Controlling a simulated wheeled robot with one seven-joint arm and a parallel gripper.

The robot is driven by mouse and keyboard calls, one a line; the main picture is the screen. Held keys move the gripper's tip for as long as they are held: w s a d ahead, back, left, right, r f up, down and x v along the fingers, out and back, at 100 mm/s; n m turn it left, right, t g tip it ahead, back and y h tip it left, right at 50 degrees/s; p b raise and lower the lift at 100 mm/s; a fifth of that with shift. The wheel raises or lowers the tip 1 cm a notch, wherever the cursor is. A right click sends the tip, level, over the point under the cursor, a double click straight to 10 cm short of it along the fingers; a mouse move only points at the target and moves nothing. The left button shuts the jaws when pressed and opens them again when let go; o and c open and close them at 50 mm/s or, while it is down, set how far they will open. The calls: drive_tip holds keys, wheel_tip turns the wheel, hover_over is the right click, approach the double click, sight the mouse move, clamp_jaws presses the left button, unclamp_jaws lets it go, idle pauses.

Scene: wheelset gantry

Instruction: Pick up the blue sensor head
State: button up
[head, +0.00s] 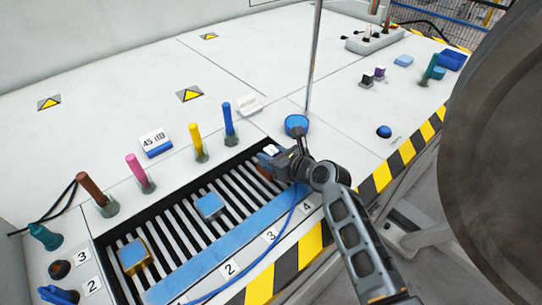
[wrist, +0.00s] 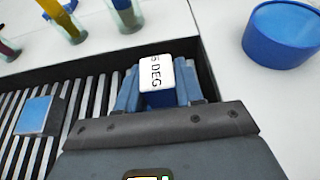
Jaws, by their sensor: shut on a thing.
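My gripper (head: 270,158) is low over the right end of the slatted tray. In the wrist view its blue fingers (wrist: 158,92) are shut on a blue sensor head (wrist: 158,97) with a white top marked "5 DEG", the start of the label being cut off. In the head view, the held head (head: 271,149) is mostly hidden by the gripper. I cannot tell whether its underside touches the slats. Another blue block with a white top (head: 156,143), marked "45", lies on the white bench behind the tray.
The slatted tray (head: 190,240) also bears a blue-topped grey block (head: 210,206) and a blue-topped gold block (head: 134,255). Yellow (head: 197,140), blue (head: 229,123) and other coloured pegs stand along its back edge. A blue round pot (head: 296,124) stands close behind my gripper.

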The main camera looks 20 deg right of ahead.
clamp_jaws()
drive_tip(key=shift+r, duration=0.1)
